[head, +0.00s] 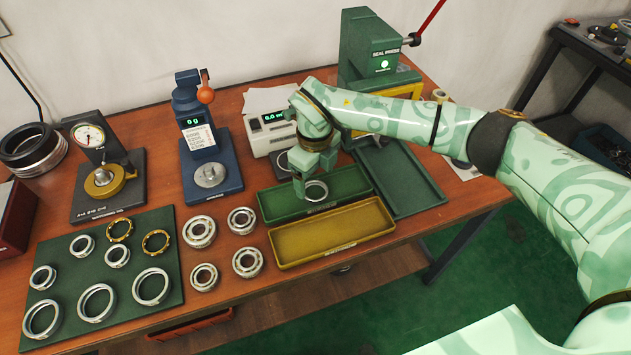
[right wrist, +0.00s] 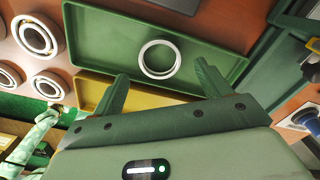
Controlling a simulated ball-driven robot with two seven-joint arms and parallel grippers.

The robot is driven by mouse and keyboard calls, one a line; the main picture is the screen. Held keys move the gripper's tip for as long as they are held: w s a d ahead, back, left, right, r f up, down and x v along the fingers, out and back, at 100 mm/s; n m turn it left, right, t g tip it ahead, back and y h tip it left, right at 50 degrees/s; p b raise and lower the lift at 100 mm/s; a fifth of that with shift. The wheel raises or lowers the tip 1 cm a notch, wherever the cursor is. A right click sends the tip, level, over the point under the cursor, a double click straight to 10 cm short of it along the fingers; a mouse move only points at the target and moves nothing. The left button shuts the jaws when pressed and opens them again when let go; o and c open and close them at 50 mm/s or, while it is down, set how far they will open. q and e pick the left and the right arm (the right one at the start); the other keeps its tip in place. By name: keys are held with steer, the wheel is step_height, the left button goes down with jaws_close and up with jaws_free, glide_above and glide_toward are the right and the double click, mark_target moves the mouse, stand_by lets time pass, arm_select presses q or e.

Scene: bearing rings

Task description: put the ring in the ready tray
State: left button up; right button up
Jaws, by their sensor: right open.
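A plain silver ring (head: 317,191) lies flat in the long dark green tray (head: 270,208), right of its middle in the head view. The right wrist view shows this ring (right wrist: 160,58) whole, beyond my fingertips and not between them. My right gripper (head: 300,190) is over the green tray, pointing down, just beside the ring. In the right wrist view its two fingers (right wrist: 162,82) stand apart with nothing between them. The tray labels are too small to read. My left gripper is not in view.
An empty yellow tray (head: 330,236) lies in front of the green one; a larger green tray (head: 408,180) is at right. Several bearings (head: 200,232) stand left. A green mat (head: 68,262) holds several rings. A blue scale (head: 212,172) and green press (head: 372,50) stand behind.

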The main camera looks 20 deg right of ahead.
mark_target(315, 190)
step_height(315, 190, up, 8)
steer(key=p, duration=0.1)
steer(key=shift+r+p, duration=0.2)
steer(key=shift+p, duration=0.15)
